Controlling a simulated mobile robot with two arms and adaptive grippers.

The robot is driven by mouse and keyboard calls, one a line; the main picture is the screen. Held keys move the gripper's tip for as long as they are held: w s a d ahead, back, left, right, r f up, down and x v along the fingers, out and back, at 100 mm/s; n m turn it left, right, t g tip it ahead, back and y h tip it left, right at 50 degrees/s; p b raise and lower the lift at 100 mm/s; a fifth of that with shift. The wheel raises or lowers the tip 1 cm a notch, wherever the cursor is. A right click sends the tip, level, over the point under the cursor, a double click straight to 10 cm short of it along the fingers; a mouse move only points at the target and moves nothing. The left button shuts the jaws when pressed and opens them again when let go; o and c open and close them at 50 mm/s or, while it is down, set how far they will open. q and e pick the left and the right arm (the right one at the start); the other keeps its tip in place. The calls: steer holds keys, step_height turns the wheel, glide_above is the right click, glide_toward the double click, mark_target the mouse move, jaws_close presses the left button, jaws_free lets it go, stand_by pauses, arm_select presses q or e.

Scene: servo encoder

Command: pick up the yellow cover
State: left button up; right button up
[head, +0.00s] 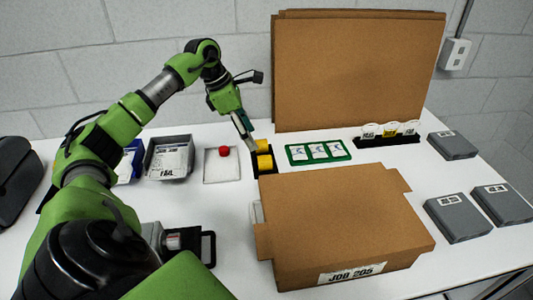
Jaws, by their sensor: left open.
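Two yellow covers sit in a small black holder (264,174) in the middle of the table, the far yellow cover (262,145) behind the near yellow cover (264,162). My left gripper (249,143) is open and points down just left of the far cover. It is small in the head view, and I cannot tell whether a finger touches the cover. My right gripper is not in view.
A large cardboard box marked JOB 205 (340,215) stands close in front of the holder. A white tray with a red knob (223,152) lies left, a green card tray (318,152) right. Grey boxes (458,217) line the right side. A cardboard panel (355,70) stands behind.

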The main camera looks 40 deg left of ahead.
mark_target(264, 157)
arm_select(q)
steer(key=p+x, duration=0.1)
steer(key=x, duration=0.4)
steer(key=shift+w+d+f, duration=0.1)
steer(key=shift+d+f, duration=0.1)
steer(key=shift+f, duration=0.1)
steer(key=shift+w+f, duration=0.25)
steer(key=shift+f, duration=0.2)
steer(key=p+x, duration=0.1)
steer(key=x, duration=0.1)
steer(key=p+x, duration=0.1)
steer(key=x, duration=0.1)
steer(key=shift+w, duration=0.3)
steer(key=shift+w+f, duration=0.1)
steer(key=shift+f, duration=0.15)
steer(key=c, duration=0.8)
